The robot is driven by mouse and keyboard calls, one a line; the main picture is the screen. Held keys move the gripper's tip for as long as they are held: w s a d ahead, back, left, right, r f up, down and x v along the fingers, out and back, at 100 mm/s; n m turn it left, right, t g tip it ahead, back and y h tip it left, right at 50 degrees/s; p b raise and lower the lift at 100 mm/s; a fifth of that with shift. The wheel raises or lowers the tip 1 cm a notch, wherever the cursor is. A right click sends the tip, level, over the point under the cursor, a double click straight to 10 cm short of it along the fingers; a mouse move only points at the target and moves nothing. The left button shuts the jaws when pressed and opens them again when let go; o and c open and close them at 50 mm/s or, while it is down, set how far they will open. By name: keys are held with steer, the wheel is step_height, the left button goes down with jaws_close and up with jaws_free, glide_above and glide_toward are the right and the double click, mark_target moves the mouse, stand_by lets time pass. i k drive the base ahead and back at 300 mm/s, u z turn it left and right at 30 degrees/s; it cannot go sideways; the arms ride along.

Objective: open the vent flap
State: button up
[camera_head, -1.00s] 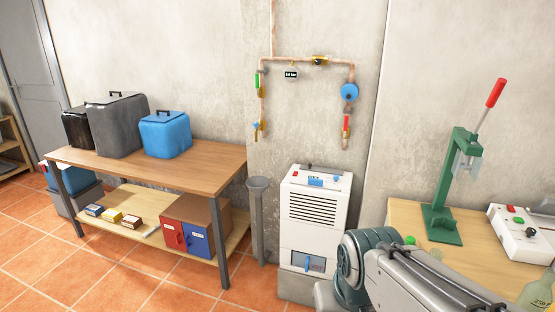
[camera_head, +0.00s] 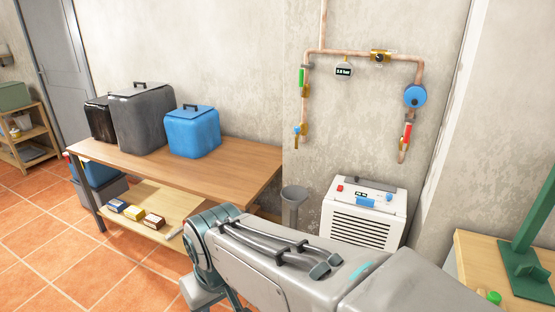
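A white boxy unit (camera_head: 372,232) with a louvred front stands against the wall, right of the middle. Its top panel carries a dark grey strip (camera_head: 369,183) at the back, a red button (camera_head: 340,188), a small display and a blue part (camera_head: 366,201). I cannot tell for certain which part is the vent flap. My arm crosses the bottom of the picture and hides the unit's lower front. My gripper is not in view.
A wooden workbench (camera_head: 243,163) with black, grey and blue containers stands at left. A grey funnel-topped post (camera_head: 293,205) stands just left of the unit. Copper pipes with a blue round device (camera_head: 415,96) run above. Another table (camera_head: 466,262) with a green stand is at right.

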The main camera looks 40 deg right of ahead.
mark_target(356, 180)
steer(key=z, duration=0.2)
steer(key=i, duration=1.15)
steer(key=z, duration=1.05)
steer(key=i, duration=0.5)
steer(key=z, duration=0.35)
